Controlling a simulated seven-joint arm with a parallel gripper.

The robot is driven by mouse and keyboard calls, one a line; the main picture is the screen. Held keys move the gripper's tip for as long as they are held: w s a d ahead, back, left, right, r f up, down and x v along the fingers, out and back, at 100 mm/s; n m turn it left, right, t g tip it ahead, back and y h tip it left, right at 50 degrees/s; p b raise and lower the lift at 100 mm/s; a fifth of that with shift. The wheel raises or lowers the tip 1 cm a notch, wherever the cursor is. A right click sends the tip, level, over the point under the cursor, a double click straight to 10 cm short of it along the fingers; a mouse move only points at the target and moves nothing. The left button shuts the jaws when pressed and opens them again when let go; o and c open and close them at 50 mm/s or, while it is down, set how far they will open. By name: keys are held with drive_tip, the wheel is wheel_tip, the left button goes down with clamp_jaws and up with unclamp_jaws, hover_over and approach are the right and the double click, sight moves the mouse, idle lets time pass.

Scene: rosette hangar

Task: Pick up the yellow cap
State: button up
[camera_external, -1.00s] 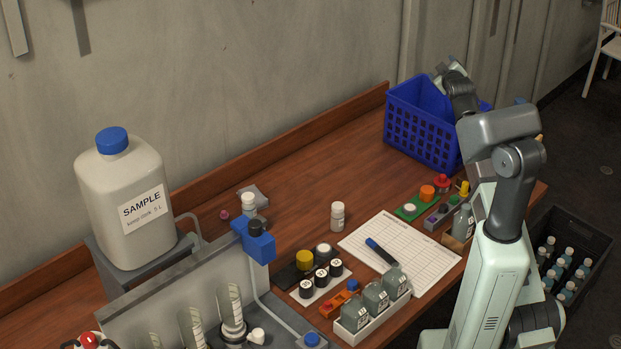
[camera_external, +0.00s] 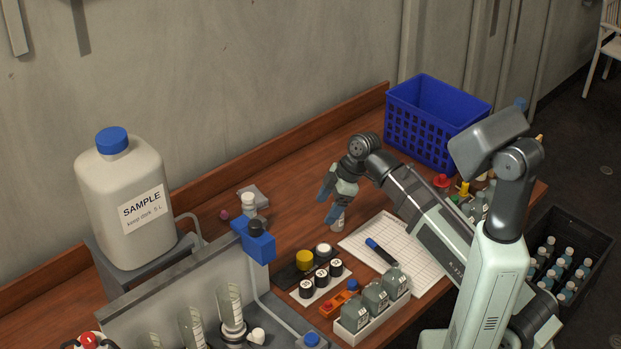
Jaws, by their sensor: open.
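The yellow cap (camera_external: 304,259) sits on a dark flat holder (camera_external: 289,275) in the middle of the table, beside white and black caps. My gripper (camera_external: 330,202) is open above the table, behind and a little right of the yellow cap, and apart from it. Its two blue-grey fingers point down and to the left.
A white card (camera_external: 311,293) with several black caps lies in front of the yellow cap. A rack of grey bottles (camera_external: 375,317), a blue marker (camera_external: 381,251) on a gridded sheet (camera_external: 360,236) and a blue basket (camera_external: 425,135) lie rightward. A blue clamp (camera_external: 258,245) stands left.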

drive_tip(key=s+n+g, duration=0.1)
drive_tip(key=s, duration=0.3)
approach(304, 257)
drive_tip(key=shift+h, duration=0.3)
drive_tip(key=x, duration=0.4)
drive_tip(key=shift+s+a+f, duration=0.2)
drive_tip(key=shift+s+f, duration=0.1)
drive_tip(key=shift+w+x, duration=0.15)
drive_tip(key=shift+x, duration=1.15)
drive_tip(key=shift+w+x, duration=0.15)
drive_tip(key=shift+x, duration=1.2)
drive_tip(key=shift+a, duration=0.1)
drive_tip(key=c, duration=1.1)
drive_tip(key=shift+r, duration=0.1)
